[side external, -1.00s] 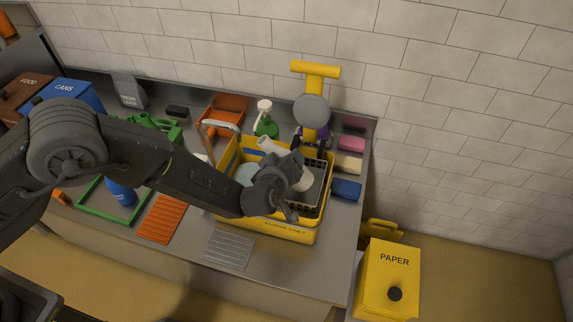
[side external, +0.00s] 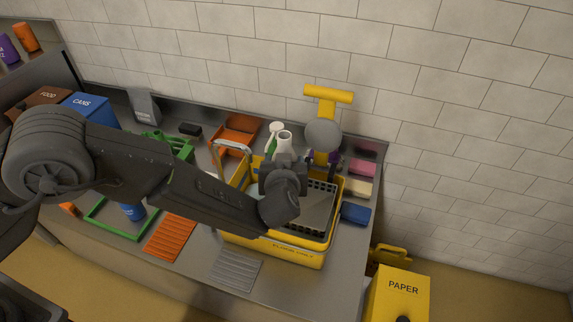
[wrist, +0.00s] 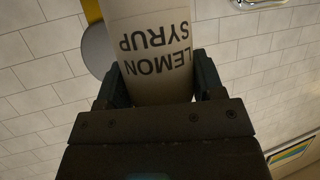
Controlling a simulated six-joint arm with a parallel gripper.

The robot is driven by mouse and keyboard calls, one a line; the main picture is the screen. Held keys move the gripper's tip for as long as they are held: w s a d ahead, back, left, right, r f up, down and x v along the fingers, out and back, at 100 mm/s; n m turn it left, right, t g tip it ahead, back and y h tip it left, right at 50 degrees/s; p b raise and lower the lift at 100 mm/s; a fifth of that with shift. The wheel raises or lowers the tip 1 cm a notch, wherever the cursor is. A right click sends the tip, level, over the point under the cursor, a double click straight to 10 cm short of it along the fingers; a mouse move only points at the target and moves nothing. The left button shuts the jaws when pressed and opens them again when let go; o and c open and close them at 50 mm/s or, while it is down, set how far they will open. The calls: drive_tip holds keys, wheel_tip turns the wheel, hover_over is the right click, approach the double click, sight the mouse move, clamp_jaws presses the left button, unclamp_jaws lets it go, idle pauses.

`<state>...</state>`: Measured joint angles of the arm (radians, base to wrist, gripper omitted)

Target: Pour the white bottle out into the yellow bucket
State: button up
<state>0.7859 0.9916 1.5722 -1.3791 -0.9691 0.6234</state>
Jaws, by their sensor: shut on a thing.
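The yellow bucket (side external: 290,251) stands on the steel counter, with a grey slotted wringer (side external: 314,208) in its right part. The white bottle (side external: 284,143) is nearly upright above the bucket's back part, its open neck up. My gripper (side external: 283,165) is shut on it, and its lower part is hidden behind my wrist. In the wrist view the white bottle (wrist: 150,45) carries an upside-down "LEMON SYRUP" label, between the two fingers of my gripper (wrist: 157,85). No liquid shows outside the bottle.
A yellow handle with a grey disc (side external: 323,133) rises behind the bucket. A green-and-white spray bottle (side external: 271,138) and an orange bin (side external: 237,134) stand behind left. Coloured blocks, including a blue one (side external: 356,213), lie at right. A grey ribbed mat (side external: 237,271) lies in front.

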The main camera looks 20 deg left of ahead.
drive_tip(key=d+r, duration=0.4)
drive_tip(key=d, duration=0.2)
drive_tip(key=shift+w, duration=0.2)
idle(0.4)
drive_tip(key=s+a+f+m+h, duration=0.1)
drive_tip(key=s+a, duration=0.2)
drive_tip(key=a, duration=1.6)
drive_tip(key=s+a+m+h, duration=0.2)
drive_tip(key=a, duration=1.8)
drive_tip(key=shift+s+f+t+h, duration=0.3)
drive_tip(key=shift+s+f, duration=0.1)
drive_tip(key=shift+a, duration=0.1)
